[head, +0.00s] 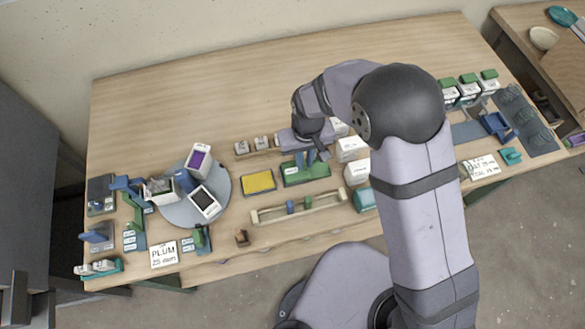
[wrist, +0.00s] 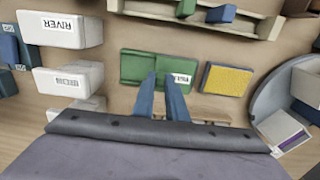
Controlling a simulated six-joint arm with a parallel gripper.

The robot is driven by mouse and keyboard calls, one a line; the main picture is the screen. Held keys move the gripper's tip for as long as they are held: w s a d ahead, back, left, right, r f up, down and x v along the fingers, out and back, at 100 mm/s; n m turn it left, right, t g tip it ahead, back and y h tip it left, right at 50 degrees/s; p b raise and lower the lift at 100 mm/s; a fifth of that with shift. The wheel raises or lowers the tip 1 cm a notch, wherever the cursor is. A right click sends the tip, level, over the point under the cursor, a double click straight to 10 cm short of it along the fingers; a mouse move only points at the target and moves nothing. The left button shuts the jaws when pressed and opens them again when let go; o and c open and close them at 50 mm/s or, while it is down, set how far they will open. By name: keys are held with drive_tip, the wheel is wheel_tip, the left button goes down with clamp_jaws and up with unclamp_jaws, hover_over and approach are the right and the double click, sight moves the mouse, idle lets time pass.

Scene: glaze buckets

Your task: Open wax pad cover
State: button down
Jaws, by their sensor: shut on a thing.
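The green wax pad (head: 306,173) is a low rectangular box near the middle of the table. In the wrist view (wrist: 133,66) it shows a white label at its right side, and its top is green with no pad surface clearly visible. My gripper (head: 306,159) reaches down onto it from behind. In the wrist view its two blue fingers (wrist: 162,84) are close together over the middle of the box, shut on the green cover. The gripped part is hidden between the fingers, and I cannot tell how far the cover stands from closed.
A yellow pad in a dark tray (head: 258,182) lies just left of the green box. A wooden rack (head: 270,216) with small blue and green blocks is in front. White containers (head: 352,149) stand to the right. A grey turntable (head: 220,179) with boxes is further left.

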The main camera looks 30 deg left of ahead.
drive_tip(key=shift+w+d, duration=2.1)
drive_tip(key=shift+w, duration=0.1)
drive_tip(key=c, duration=1.8)
unclamp_jaws()
drive_tip(key=shift+c, duration=0.2)
drive_tip(key=shift+r+p, duration=0.15)
drive_tip(key=shift+p, duration=0.15)
wheel_tip(320, 180, up, 7)
drive_tip(key=p, duration=0.5)
drive_tip(key=shift+s, duration=0.1)
